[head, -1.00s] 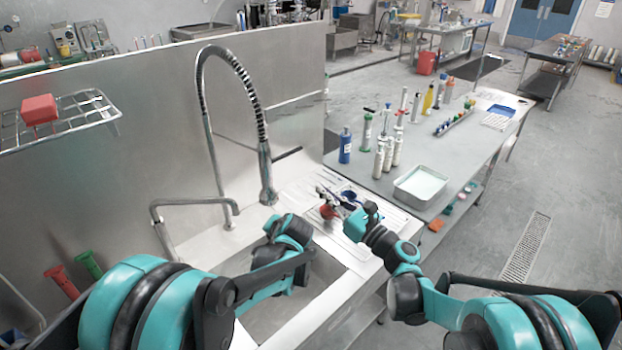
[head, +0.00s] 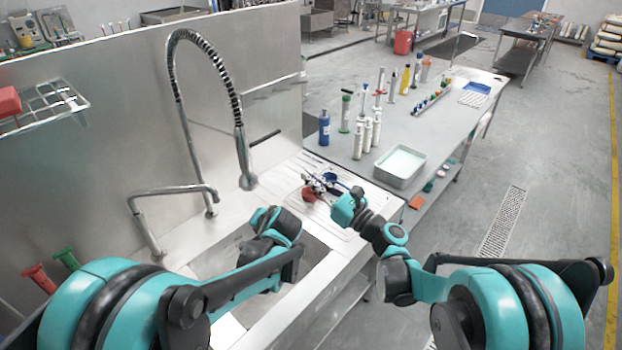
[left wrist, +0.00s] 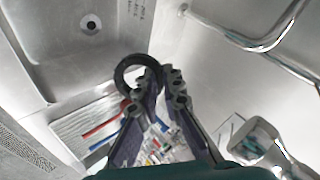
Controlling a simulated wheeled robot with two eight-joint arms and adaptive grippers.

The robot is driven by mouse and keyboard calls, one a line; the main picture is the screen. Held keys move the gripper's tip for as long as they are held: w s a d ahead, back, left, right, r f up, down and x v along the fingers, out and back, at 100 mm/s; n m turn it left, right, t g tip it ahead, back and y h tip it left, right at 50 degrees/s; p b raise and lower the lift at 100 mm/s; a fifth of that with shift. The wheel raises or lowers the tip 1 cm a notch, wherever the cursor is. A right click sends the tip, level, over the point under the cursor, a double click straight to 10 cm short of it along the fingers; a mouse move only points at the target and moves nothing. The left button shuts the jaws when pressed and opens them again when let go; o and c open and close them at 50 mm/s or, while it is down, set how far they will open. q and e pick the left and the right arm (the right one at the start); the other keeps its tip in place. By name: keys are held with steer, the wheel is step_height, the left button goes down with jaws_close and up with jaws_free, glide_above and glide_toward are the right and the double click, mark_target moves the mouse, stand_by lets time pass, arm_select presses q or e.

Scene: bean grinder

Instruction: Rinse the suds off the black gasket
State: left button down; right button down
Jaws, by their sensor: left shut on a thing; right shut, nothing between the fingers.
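The black gasket (left wrist: 130,77) is a dark ring at the fingertips of my left gripper (left wrist: 162,82) in the left wrist view. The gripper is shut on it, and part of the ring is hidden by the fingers. I cannot make out suds on it. In the head view my left arm reaches over the sink (head: 290,285), and its fingertips and the gasket are hidden. The spray faucet (head: 243,160) hangs behind the left wrist. My right gripper (head: 332,188) is shut and empty above the drainboard (head: 290,208), near small parts.
A red part (head: 309,194) and a blue part (head: 330,177) lie by the right gripper. A bent pipe spout (head: 175,190) stands left of the spray faucet. Bottles and a white tray (head: 400,165) stand on the side table. The sink drain (left wrist: 90,22) shows in the left wrist view.

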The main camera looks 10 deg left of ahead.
arm_select(q)
steer(key=shift+s+d, duration=1.55)
steer(key=shift+s, duration=0.2)
steer(key=shift+r, duration=0.1)
steer(key=p+v, duration=0.3)
steer(key=v, duration=0.3)
steer(key=shift+s+d+p, duration=0.15)
steer(key=shift+s+p, duration=0.1)
steer(key=shift+p, duration=0.15)
stand_by(0.5)
